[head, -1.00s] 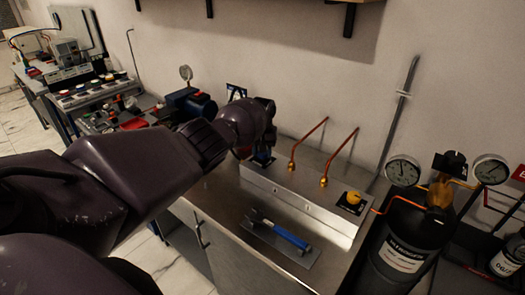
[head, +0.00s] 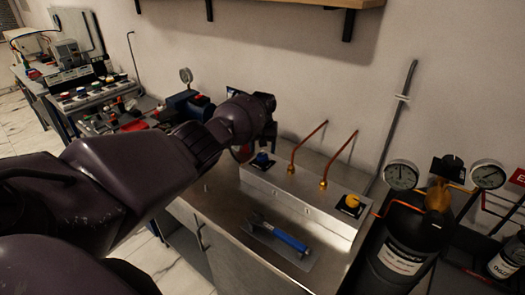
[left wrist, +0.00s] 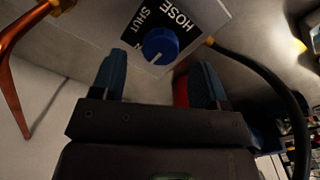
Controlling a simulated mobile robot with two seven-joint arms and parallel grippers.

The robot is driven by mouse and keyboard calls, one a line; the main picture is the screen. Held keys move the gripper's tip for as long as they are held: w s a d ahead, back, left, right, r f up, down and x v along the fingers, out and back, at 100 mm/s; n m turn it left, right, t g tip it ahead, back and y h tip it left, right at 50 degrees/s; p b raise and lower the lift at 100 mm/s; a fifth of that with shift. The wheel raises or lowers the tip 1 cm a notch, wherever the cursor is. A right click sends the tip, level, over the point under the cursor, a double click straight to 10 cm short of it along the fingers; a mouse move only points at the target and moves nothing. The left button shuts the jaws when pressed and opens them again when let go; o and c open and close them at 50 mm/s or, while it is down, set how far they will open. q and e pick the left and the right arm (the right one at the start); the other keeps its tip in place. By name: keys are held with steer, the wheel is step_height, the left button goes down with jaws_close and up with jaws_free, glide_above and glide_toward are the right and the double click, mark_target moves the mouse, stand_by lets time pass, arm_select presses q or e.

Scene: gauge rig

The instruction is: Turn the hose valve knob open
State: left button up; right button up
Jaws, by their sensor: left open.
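The blue hose valve knob (left wrist: 160,45) sits on a black label reading HOSE and SHUT in the left wrist view. A pale pointer mark shows on its near side. In the head view the knob (head: 262,160) is at the left end of the steel panel (head: 305,197), close beside my left arm's end. My left gripper (left wrist: 158,82) is open and empty. The knob lies ahead of the gap between its fingers, apart from both. In the head view my wrist mostly hides the fingers. My right gripper is not in view.
A yellow knob (head: 351,201) is at the panel's right end, with two copper pipes (head: 308,147) between the knobs. A blue-handled tool (head: 290,240) lies on the steel bench. A black hose (left wrist: 270,85) curves right of the gripper. A dark gas cylinder (head: 400,240) stands right.

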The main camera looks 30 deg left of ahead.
mark_target(262, 155)
arm_select(q)
step_height(262, 155, up, 8)
steer(key=shift+f, duration=0.15)
stand_by(0.6)
